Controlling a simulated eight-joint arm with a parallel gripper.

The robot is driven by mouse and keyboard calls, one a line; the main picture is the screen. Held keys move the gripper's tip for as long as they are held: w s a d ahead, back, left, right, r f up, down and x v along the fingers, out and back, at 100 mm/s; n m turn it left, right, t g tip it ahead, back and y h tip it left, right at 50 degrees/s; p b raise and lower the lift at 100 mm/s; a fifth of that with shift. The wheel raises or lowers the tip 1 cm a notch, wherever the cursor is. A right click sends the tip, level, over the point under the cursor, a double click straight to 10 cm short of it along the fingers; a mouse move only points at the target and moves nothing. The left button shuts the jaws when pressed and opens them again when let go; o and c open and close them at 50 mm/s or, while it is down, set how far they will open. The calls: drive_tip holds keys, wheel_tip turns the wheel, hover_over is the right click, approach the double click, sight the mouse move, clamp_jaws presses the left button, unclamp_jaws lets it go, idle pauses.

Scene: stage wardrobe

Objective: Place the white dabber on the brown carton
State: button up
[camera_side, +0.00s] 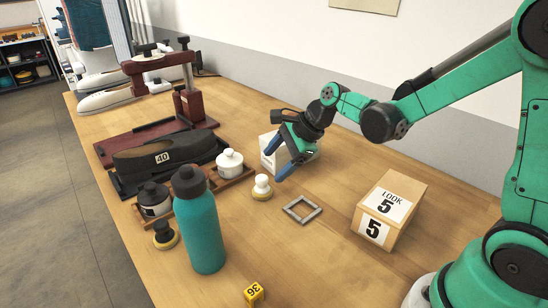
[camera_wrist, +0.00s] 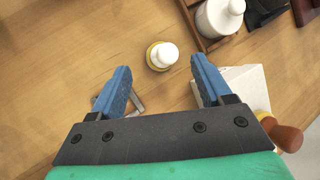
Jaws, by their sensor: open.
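The white dabber (camera_side: 262,187) stands upright on the table, a white knob on a yellowish round base. In the wrist view the dabber (camera_wrist: 162,56) lies ahead of and between my fingertips, not touched. My gripper (camera_side: 285,163) has blue fingers, apart and empty, just above and to the right of the dabber in the side view; it also shows in the wrist view (camera_wrist: 161,70). The brown carton (camera_side: 391,211), labelled "LOOK 5", stands at the right of the table, near my arm's base. Its top is bare apart from the label.
A white box (camera_side: 270,152) stands behind my gripper. A grey square frame (camera_side: 302,209) lies between dabber and carton. At left are a wooden tray with a white jar (camera_side: 230,163), a dark dabber (camera_side: 165,236) and a tall teal bottle (camera_side: 199,222).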

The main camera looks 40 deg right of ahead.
sight(264, 178)
drive_tip(key=f+m, duration=0.1)
drive_tip(key=m, duration=0.1)
drive_tip(key=w+f+m+y, duration=0.1)
drive_tip(key=m, duration=0.1)
drive_tip(key=w+f+m, duration=0.1)
drive_tip(key=f, duration=0.1)
drive_tip(key=shift+w+d+m, duration=0.2)
drive_tip(key=shift+d+m, duration=0.05)
drive_tip(key=shift+m, duration=0.15)
drive_tip(key=shift+x, duration=2.7)
drive_tip(key=shift+a, duration=0.1)
clamp_jaws()
